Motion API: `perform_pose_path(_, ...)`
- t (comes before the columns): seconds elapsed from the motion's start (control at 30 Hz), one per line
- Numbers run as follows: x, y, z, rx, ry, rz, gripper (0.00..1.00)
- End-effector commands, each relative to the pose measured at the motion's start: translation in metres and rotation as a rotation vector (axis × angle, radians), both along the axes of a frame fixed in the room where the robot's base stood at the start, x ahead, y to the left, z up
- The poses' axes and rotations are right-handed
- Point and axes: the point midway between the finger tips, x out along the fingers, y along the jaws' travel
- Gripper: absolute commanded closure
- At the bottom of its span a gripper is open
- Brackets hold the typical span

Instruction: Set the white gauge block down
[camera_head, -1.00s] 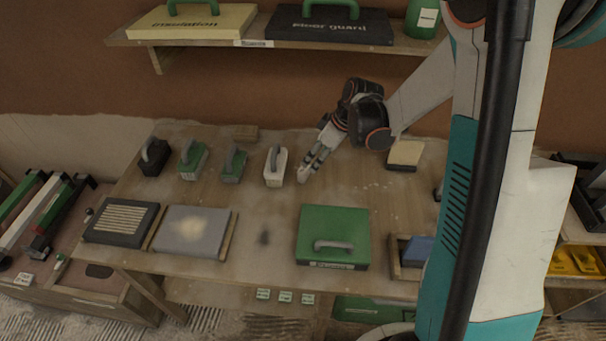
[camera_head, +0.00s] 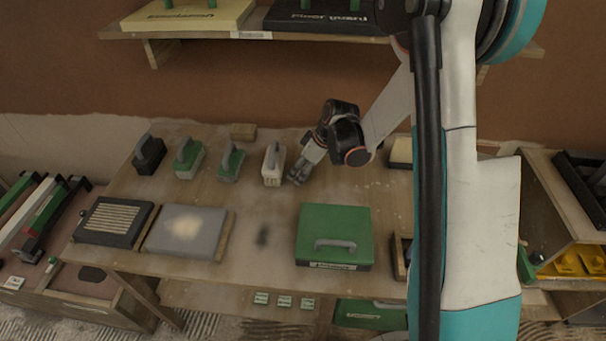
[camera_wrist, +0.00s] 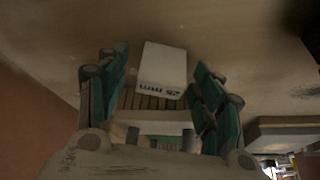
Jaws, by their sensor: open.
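The white gauge block (camera_wrist: 164,66), marked "25 mm", shows between my gripper's fingers in the wrist view. My gripper (camera_wrist: 160,88) is open, with a gap visible on each side of the block. The block appears to rest on the bench, though its underside is hidden. In the head view my gripper (camera_head: 297,178) points down at the bench, just right of a white block with a grey handle (camera_head: 272,167). I cannot make out the gauge block there.
The wooden bench (camera_head: 180,262) holds a black and two green handled tools left of the white one. A green case (camera_head: 335,225) lies in front of my gripper. A grey board (camera_head: 187,231) lies front left. A shelf (camera_head: 150,35) hangs above the back.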

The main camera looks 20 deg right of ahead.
Motion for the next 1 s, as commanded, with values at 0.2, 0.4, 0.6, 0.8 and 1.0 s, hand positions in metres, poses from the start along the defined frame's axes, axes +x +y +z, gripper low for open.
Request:
perform_pose_path(0.2,0.000,0.000,0.001,0.000,0.000,0.000,0.64)
perform_pose_path(0.4,0.000,0.000,0.001,0.000,0.000,0.000,0.87)
perform_pose_path(0.6,0.000,0.000,0.001,0.000,0.000,0.000,0.91)
perform_pose_path(0.8,0.000,0.000,0.010,0.000,0.000,0.000,0.91)
perform_pose_path(1.0,-0.001,0.000,0.039,0.000,0.000,0.000,0.91)
